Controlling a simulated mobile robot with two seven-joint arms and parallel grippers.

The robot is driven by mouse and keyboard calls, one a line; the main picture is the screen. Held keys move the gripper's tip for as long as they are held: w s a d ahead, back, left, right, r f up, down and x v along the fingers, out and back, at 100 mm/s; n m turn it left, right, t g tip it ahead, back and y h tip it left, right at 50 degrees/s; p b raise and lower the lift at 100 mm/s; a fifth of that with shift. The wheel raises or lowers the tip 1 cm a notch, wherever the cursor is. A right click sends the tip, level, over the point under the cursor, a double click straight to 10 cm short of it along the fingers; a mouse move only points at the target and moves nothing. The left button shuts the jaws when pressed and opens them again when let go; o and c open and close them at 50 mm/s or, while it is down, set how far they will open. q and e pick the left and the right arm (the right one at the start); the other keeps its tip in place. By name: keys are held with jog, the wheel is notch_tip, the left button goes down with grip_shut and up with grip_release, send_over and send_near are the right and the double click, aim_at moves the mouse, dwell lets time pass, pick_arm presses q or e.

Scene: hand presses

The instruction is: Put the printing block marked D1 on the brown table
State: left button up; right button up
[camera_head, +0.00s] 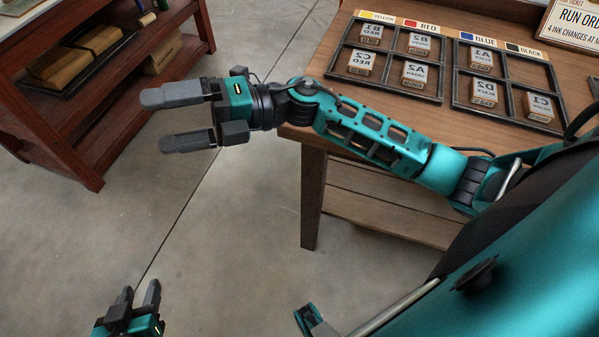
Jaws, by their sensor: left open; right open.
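Several small printing blocks stand in the dark divided trays on a brown wooden table (330,88) at the upper right. One block reads D2 (483,92) and another reads C1 (538,106). The mirrored marks on the far-left blocks are too small to read surely, so I cannot pick out D1. My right gripper (170,118) is open and empty, pointing left over the floor, away from the table. Its arm passes across the table's front edge. My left gripper (139,292) is open at the bottom left, over bare floor, with nothing visible between its fingers.
Yellow, red, blue and black labels line the back of the left tray (345,60) and right tray (512,112). A run order sign (575,28) stands behind. A reddish-brown bench (70,130) with shelves stands at the upper left. The floor between is clear.

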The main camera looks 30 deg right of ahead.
jog(key=d+f+m+t+h, duration=0.5)
jog(key=f+m+t+h, duration=0.15)
jog(key=m, duration=0.65)
jog(key=d+f+m+t+h, duration=0.45)
jog(key=m+t+h, duration=0.2)
jog(key=m, duration=0.55)
jog(key=s+d+f+m+g+h, duration=0.2)
jog(key=s+f+m, duration=0.2)
jog(key=f, duration=0.3)
jog(key=s+d+f+m+g+h, duration=0.1)
jog(key=s+d+f+m+g, duration=0.1)
jog(key=s+f, duration=0.4)
jog(key=shift+d+f+m+g+h, duration=0.4)
jog(key=shift+m+g, duration=0.3)
jog(key=shift+m, duration=0.5)
jog(key=shift+s+a, duration=0.1)
